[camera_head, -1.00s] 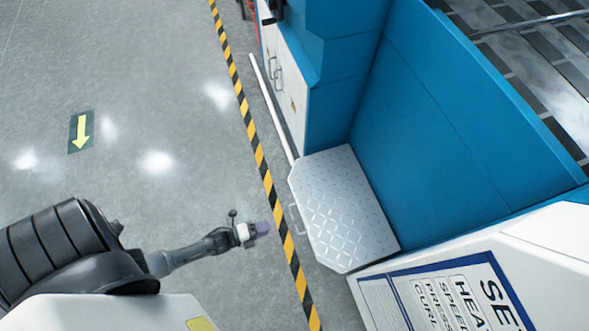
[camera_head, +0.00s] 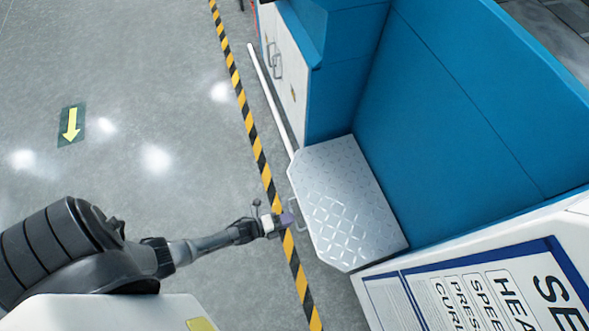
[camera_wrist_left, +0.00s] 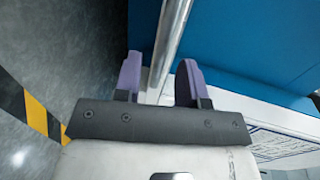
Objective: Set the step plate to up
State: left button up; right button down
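The step plate (camera_head: 345,205) is a silver diamond-tread panel lying folded out from the blue machine's side, with a small wire handle (camera_head: 297,212) on its outer edge. My left gripper (camera_head: 287,220) is at that edge, close beside the handle; contact cannot be told. In the left wrist view its two purple fingers (camera_wrist_left: 159,80) stand apart. A pale metallic edge (camera_wrist_left: 169,40) runs down into the gap between them, and I see no grip on it. My right gripper is not in view.
The blue machine wall (camera_head: 455,120) rises behind the plate. A white sign panel (camera_head: 490,290) stands at the lower right. White cabinet doors (camera_head: 285,75) are beyond the plate. A yellow-black floor stripe (camera_head: 262,165) runs past the plate, with open grey floor to the left.

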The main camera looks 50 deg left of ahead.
pick_arm(q)
jog(key=shift+b+x, duration=0.45)
jog(key=shift+x, duration=1.1)
jog(key=shift+s, duration=0.1)
grip_shut()
